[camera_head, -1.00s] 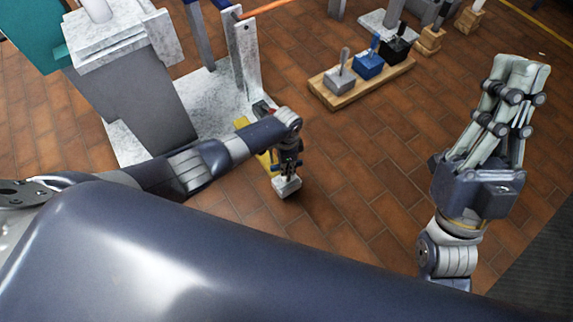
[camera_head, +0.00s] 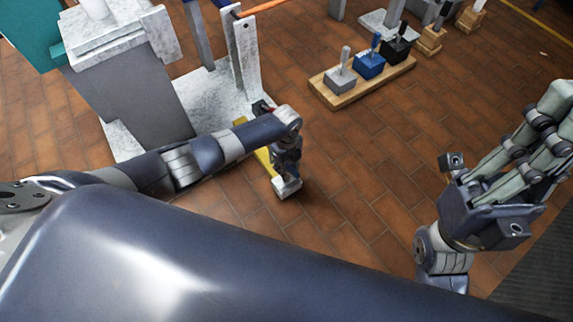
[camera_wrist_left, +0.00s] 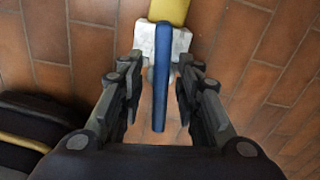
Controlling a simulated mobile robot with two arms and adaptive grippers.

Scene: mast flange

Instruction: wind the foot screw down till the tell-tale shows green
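In the left wrist view a blue bar (camera_wrist_left: 162,80), apparently the foot screw's handle, stands out from a pale block (camera_wrist_left: 178,40) at the end of a yellow beam (camera_wrist_left: 172,10). The pale block (camera_head: 287,188) and yellow beam (camera_head: 262,156) also show in the head view, low by the brick floor. My left gripper (camera_wrist_left: 159,70) is open, one finger on each side of the blue bar, with gaps visible. In the head view my left gripper (camera_head: 287,165) hides the bar. A small red patch (camera_head: 271,111) shows by the beam's inner end. My right gripper (camera_head: 550,130) is raised, fingertips cut off.
A grey pedestal (camera_head: 130,105) and a pale upright plate (camera_head: 243,55) stand behind my left arm. A wooden board (camera_head: 345,95) carries grey, blue and black lever boxes. The brick floor (camera_head: 350,200) between my arms is clear. A dark mat (camera_head: 535,275) lies at lower right.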

